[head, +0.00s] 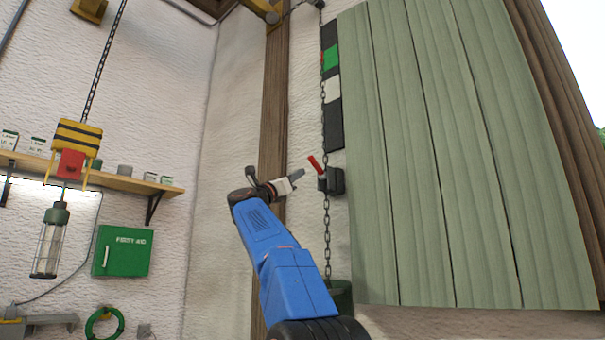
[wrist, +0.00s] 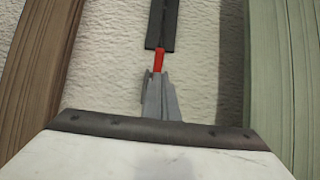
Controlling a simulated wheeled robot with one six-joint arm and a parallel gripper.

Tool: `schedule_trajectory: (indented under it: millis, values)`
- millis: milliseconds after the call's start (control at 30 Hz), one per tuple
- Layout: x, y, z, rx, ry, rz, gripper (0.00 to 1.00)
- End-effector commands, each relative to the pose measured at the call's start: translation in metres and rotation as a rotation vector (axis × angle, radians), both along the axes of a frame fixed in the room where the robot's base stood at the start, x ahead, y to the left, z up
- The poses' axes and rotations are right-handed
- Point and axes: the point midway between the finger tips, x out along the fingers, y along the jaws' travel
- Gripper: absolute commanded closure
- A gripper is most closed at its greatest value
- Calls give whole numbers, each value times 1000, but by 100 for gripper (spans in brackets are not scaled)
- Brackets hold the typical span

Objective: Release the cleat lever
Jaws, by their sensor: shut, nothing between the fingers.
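The cleat (head: 334,181) is a small black block on the white wall, beside the green slatted panel, with the chain running at it. Its red lever (head: 315,163) sticks up and to the left in the head view. My gripper (head: 300,175) is just left of the lever, its fingers shut and empty. In the wrist view my gripper (wrist: 157,78) points at the red lever (wrist: 159,60), which shows just beyond the fingertips. Whether the fingertips touch the lever I cannot tell. The cleat's body is hidden in the wrist view.
A chain (head: 326,230) hangs down the wall into a dark green bucket (head: 341,297). A black, green and white marker strip (head: 332,88) is above the cleat. A wooden post (head: 274,110) stands left of it, and the green slatted panel (head: 450,170) is close on the right.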

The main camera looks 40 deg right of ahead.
Motion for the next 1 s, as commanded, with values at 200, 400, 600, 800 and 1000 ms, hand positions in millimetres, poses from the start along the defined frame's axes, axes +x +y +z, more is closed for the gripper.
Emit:
schedule_trajectory:
  millis: [200,400,600,800,1000]
  values:
    - [-1,32,12,0,0,4,100]
    - [-3,61,23,0,1,3,100]
    - [-5,77,29,0,2,1,100]
    - [-5,79,30,0,2,0,100]
    - [-5,79,30,0,2,0,100]
